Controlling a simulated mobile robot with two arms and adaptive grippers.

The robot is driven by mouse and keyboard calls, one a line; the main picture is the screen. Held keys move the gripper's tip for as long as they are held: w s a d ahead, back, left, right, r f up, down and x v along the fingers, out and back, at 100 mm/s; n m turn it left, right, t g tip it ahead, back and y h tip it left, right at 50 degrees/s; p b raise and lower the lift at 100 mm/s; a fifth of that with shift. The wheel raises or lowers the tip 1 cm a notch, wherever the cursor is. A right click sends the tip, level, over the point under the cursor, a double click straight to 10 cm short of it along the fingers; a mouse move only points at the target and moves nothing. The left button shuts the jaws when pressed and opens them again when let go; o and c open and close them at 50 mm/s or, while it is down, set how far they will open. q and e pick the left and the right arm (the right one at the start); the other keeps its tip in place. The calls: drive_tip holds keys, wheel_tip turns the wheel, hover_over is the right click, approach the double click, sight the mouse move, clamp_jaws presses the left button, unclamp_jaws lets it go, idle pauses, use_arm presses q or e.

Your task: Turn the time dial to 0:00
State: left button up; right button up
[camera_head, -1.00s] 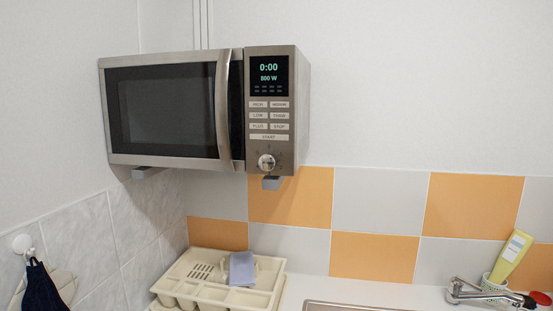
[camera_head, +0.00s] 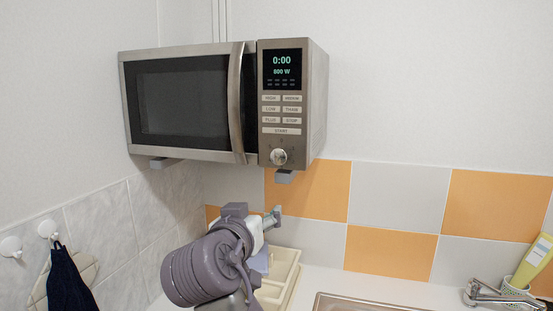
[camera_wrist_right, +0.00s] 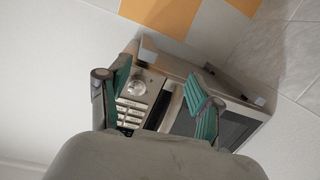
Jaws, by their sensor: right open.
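The microwave (camera_head: 185,103) is mounted on the wall, with its door shut. Its display (camera_head: 282,69) reads 0:00 and 800 W. The round silver time dial (camera_head: 278,156) sits at the bottom of the control panel, below the buttons. My right gripper (camera_head: 273,217) is below the microwave, apart from the dial and empty. In the right wrist view the green-padded fingers of my right gripper (camera_wrist_right: 158,73) are spread, and the dial (camera_wrist_right: 136,86) shows between them, on a tilted microwave. My left gripper is not in view.
A cream dish rack (camera_head: 285,272) stands on the counter, partly hidden behind my right arm. A dark towel (camera_head: 68,280) hangs at the left. The wall right of the microwave is clear.

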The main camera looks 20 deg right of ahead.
drive_tip(key=m+t+h, duration=0.1)
drive_tip(key=m+h, duration=0.1)
approach(278, 158)
drive_tip(key=v, duration=0.5)
drive_tip(key=p+x, duration=0.7)
drive_tip(key=x, duration=0.6)
drive_tip(key=shift+d+r, duration=0.1)
drive_tip(key=shift+r, duration=0.05)
drive_tip(key=shift+w+d, duration=0.2)
drive_tip(key=shift+w, duration=0.2)
drive_tip(key=c, duration=1.1)
drive_tip(key=shift+c, duration=0.2)
